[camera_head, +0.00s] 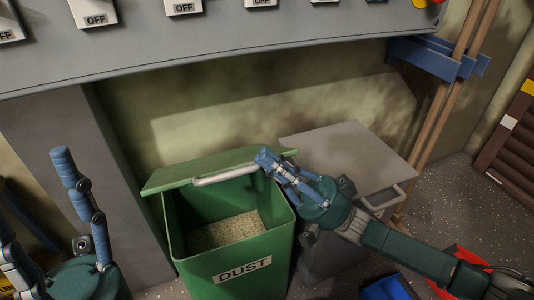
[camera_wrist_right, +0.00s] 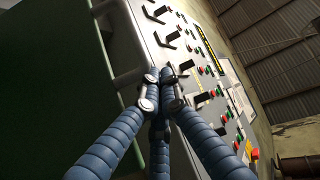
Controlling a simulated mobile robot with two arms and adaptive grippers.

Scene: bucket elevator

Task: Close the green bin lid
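The green bin (camera_head: 237,262), labelled DUST, stands open below the grey panel, with pale grainy material inside. Its green lid (camera_head: 183,174) is raised at the back of the opening and has a light bar handle (camera_head: 228,178). My right gripper (camera_head: 265,157) is at the right end of the lid handle. In the right wrist view its blue fingers (camera_wrist_right: 163,76) come together at the tips beside a grey bar (camera_wrist_right: 128,78); whether the bar is between them is hidden. My left gripper (camera_head: 66,170) is at the lower left, away from the bin, fingers spread and empty.
A grey box with a handle (camera_head: 350,150) stands right of the bin. The grey control panel (camera_head: 230,45) with OFF labels overhangs both. Wooden poles in a blue bracket (camera_head: 435,58) are at the right. Red (camera_head: 463,262) and blue (camera_head: 388,288) containers lie under my right arm.

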